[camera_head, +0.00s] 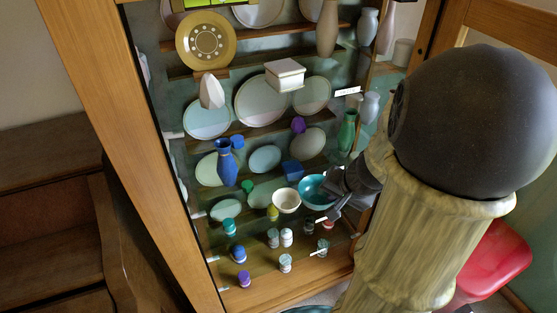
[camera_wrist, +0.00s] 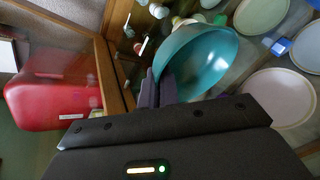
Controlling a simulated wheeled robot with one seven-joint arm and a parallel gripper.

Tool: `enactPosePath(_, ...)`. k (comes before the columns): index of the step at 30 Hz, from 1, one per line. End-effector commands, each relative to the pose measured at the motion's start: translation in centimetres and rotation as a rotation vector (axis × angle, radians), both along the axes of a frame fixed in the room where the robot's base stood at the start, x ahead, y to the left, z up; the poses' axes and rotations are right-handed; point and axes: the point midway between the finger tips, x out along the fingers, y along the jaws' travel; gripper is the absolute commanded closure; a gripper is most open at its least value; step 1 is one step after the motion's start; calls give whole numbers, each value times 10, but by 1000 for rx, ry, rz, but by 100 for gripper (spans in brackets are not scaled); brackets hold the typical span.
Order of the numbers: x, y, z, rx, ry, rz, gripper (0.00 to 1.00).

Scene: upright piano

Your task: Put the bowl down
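A teal bowl (camera_head: 312,191) is at the right side of a display cabinet's shelves, just left of my gripper (camera_head: 336,190). In the wrist view the teal bowl (camera_wrist: 205,62) is tilted, with its inside partly visible. My gripper's dark fingers (camera_wrist: 158,86) are close together at the bowl's rim and appear shut on it. The fingertips are partly hidden by the bowl. I cannot tell whether the bowl touches a shelf. A second, cream bowl (camera_head: 286,201) stands just left of the teal one.
The cabinet's shelves hold plates, a blue vase (camera_head: 227,163), a green vase (camera_head: 347,131), a white box (camera_head: 285,75) and several small jars (camera_head: 286,237). A wooden frame (camera_head: 118,130) bounds the cabinet at left. A red object (camera_wrist: 55,88) is outside it.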

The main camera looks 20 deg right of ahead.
Motion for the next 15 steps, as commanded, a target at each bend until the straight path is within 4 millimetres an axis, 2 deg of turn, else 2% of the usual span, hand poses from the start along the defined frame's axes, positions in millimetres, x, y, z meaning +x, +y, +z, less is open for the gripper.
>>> enactPosePath(1, -2, 0, -4, -2, 1, -9, 100)
enactPosePath(11, -3, -1, -2, -2, 3, -17, 100)
enactPosePath(15, 5, -1, 0, -1, 3, -15, 100)
